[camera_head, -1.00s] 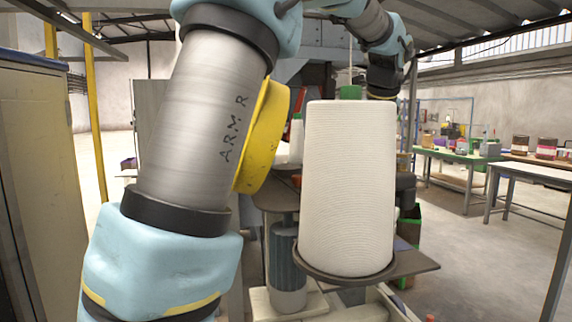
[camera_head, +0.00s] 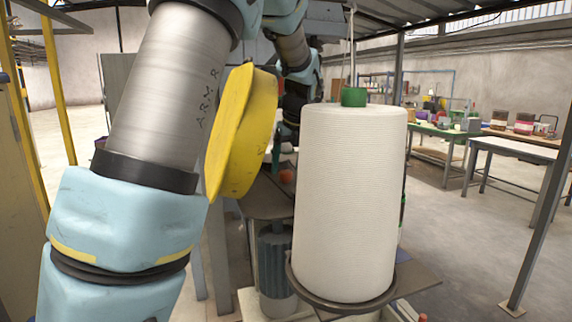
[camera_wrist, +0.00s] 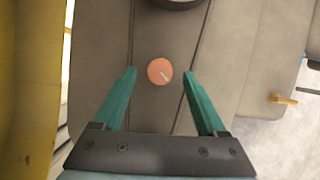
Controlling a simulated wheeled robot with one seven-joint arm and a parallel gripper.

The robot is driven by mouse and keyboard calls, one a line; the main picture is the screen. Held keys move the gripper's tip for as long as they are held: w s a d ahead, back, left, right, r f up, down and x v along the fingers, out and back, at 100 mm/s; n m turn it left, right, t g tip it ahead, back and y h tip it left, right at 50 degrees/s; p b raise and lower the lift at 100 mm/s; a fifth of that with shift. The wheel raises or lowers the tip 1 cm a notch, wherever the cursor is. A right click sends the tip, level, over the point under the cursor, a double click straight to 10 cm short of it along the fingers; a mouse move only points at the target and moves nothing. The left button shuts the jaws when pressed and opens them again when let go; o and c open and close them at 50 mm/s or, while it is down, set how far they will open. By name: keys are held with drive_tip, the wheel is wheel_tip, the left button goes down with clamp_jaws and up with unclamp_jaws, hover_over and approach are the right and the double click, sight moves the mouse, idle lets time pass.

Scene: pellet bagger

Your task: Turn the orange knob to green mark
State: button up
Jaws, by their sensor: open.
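The orange knob (camera_wrist: 160,71) shows in the wrist view as a round disc with a pale pointer line slanting to the lower right. It sits on a grey-brown panel (camera_wrist: 150,118). My gripper (camera_wrist: 160,78) is open, its two green fingers apart on the left and right of the knob in the picture. I cannot tell how far above the panel the fingertips are. A small orange thing, likely the knob (camera_head: 285,176), shows in the head view between the yellow disc and the white spool. No green mark can be made out in either view.
A large white thread spool (camera_head: 350,205) with a green top (camera_head: 353,97) stands on a dark round plate, close on the right. A yellow disc (camera_head: 240,132) is beside my arm. A yellow surface (camera_wrist: 28,80) borders the wrist view's left. Tables stand at the back right.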

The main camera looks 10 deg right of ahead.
drive_tip(key=shift+x, duration=1.05)
clamp_jaws()
